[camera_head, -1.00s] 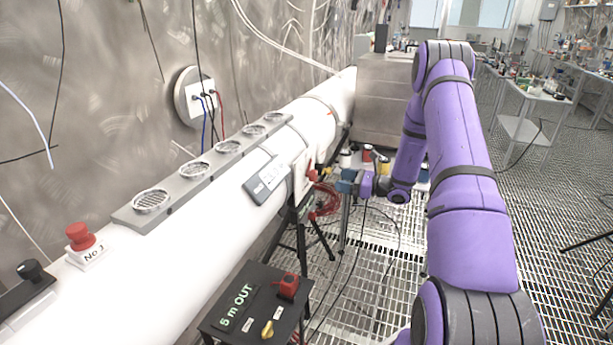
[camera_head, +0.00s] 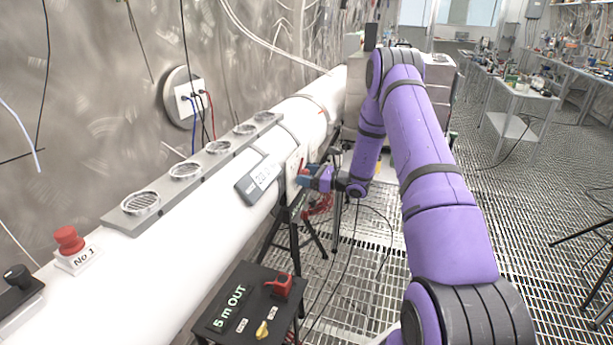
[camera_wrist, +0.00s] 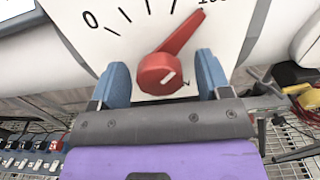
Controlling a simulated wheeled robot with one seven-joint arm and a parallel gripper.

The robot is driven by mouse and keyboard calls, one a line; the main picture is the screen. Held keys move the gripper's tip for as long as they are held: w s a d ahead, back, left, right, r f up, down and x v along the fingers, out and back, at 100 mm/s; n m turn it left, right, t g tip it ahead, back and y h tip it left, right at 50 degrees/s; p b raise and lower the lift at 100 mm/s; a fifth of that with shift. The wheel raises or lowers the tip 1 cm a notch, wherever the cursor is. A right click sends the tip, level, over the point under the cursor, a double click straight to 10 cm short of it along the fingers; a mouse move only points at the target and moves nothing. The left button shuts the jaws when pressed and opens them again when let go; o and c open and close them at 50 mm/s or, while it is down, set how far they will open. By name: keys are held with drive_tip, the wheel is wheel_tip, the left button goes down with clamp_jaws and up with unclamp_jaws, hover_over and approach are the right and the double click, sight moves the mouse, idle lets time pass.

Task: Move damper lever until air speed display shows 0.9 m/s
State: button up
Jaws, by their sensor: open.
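The red damper lever (camera_wrist: 172,60) is in the wrist view on a white dial plate (camera_wrist: 95,45), with a "0" at the left and a partly cut-off number at the upper right. Its round hub is nearest me and its pointer slants up and right toward that number. My gripper (camera_wrist: 161,72) is open, its blue fingers either side of the hub, with a gap on both sides. In the head view my gripper (camera_head: 307,176) is at the dial plate and largely hides the lever. The grey display (camera_head: 259,178) is on the white duct; its digits are too small to read surely.
The white duct (camera_head: 222,240) runs along the left wall. A row of round vents (camera_head: 185,170) and a red button (camera_head: 69,240) are on it. Tripod legs and cables are under the duct.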

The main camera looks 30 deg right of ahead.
drive_tip(key=shift+w, duration=0.1)
drive_tip(key=c, duration=0.9)
drive_tip(key=shift+c, duration=0.2)
drive_tip(key=shift+n, duration=0.4)
drive_tip(key=n, duration=0.3)
drive_tip(key=shift+n, duration=0.4)
drive_tip(key=n, duration=0.5)
drive_tip(key=shift+a, duration=0.1)
drive_tip(key=o, duration=0.9)
